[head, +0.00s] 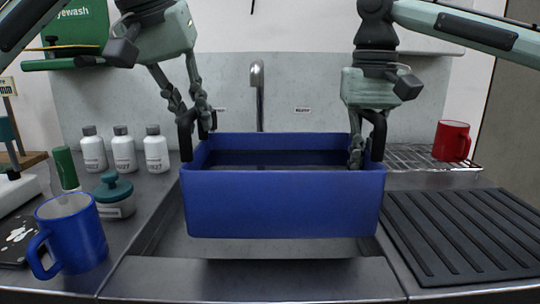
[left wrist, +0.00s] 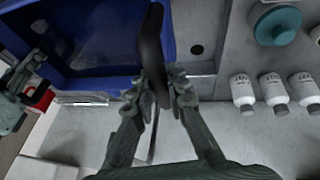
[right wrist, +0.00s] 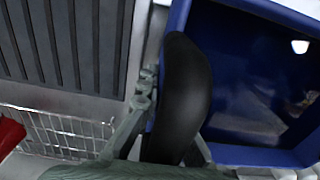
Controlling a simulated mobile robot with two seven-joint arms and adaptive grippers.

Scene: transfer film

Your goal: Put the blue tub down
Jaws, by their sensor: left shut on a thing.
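The blue tub (head: 283,204) is level over the metal sink in the head view, with a black handle at each end. It looks empty. Its underside is hidden, so I cannot tell how far it is above the sink floor. My left gripper (head: 196,122) is shut on the left handle, which also shows between the fingers in the left wrist view (left wrist: 152,45). My right gripper (head: 367,150) is at the right handle, with its fingers around it; the handle (right wrist: 182,95) fills the middle of the right wrist view and partly hides one finger.
The metal sink (head: 250,275) has a tap (head: 258,95) behind the tub. On the left stand a blue mug (head: 72,232), a teal-lidded jar (head: 114,197) and several white bottles (head: 123,150). On the right are a ribbed black mat (head: 465,235), a wire rack (head: 412,158) and a red mug (head: 452,141).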

